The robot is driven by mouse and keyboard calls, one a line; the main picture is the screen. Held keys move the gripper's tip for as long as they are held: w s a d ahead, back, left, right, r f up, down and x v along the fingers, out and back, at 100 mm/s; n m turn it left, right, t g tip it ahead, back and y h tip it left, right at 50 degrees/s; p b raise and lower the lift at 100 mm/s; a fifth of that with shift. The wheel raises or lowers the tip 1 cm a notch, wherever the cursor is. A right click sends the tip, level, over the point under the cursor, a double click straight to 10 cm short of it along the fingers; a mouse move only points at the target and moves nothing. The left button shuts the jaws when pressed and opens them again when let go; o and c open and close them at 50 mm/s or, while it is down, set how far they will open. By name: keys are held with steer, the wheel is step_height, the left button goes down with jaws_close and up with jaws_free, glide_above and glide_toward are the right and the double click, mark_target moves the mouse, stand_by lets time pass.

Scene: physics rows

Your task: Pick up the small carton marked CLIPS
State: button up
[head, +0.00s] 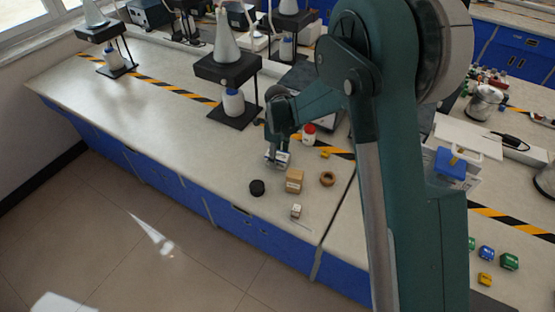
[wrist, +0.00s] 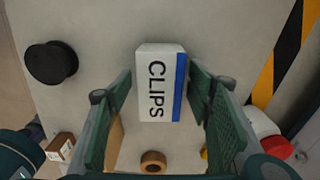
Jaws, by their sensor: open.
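The small white carton marked CLIPS (wrist: 160,84) with a blue band along one side lies on the bench, its printed face up in the wrist view. My gripper (wrist: 163,92) is open, with one finger on each side of the carton. A gap shows on each side near the far end. I cannot tell how far down the fingers reach. In the head view my gripper (head: 277,160) is low over the bench, and the carton (head: 284,158) shows partly beneath it.
A black round piece (head: 257,187), a brown box (head: 294,180), a brown ring (head: 327,179) and a small box (head: 296,210) stand in front of my gripper. A red-capped jar (head: 309,134) and a yellow piece (head: 326,153) are to its right.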

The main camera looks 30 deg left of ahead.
mark_target(278, 154)
steer(key=shift+c, duration=0.5)
steer(key=c, duration=0.9)
steer(key=shift+r, duration=0.1)
steer(key=shift+r+p, duration=0.45)
steer(key=shift+r, duration=4.45)
